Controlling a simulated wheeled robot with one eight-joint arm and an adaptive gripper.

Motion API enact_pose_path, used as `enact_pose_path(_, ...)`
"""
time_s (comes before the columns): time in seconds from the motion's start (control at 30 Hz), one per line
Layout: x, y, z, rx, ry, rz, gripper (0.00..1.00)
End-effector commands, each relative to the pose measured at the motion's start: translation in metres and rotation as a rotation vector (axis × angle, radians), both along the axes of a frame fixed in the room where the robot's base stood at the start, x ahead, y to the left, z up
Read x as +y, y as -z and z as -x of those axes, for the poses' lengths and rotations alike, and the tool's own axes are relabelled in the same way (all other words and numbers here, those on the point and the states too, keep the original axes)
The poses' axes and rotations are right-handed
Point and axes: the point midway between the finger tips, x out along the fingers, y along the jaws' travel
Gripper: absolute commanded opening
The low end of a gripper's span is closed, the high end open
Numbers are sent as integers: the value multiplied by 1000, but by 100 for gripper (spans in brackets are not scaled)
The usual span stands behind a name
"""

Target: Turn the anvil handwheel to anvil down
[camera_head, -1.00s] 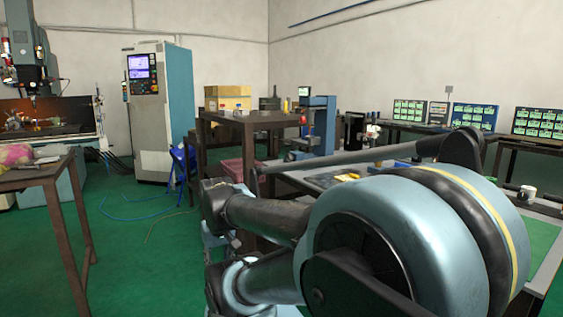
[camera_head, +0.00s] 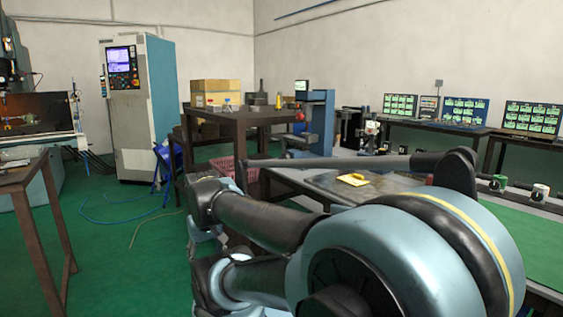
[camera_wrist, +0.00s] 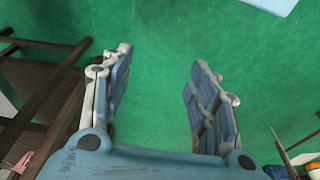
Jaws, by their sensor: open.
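A blue bench machine (camera_head: 320,122) with a small lit screen on top stands at the back, right of centre in the head view. It looks like the one that may carry the anvil, but I cannot make out a handwheel on it. My gripper (camera_wrist: 161,60) shows in the wrist view with its two fingers wide apart and nothing between them. Green floor lies below it.
A dark table (camera_head: 240,115) with cardboard boxes (camera_head: 215,91) stands left of the machine. A grey bench (camera_head: 400,185) with a yellow item (camera_head: 353,179) runs along the right, partly behind my arm. A brown table (camera_head: 35,190) is at the left. Green floor (camera_head: 120,240) is open between.

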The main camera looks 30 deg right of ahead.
Motion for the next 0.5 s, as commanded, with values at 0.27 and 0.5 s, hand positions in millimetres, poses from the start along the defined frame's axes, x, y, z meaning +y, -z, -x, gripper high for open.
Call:
enact_pose_path(0.27, -42, -19, -35, -15, 183, 145, 59)
enact_pose_path(0.5, -98, -46, -79, -78, 419, 326, 59)
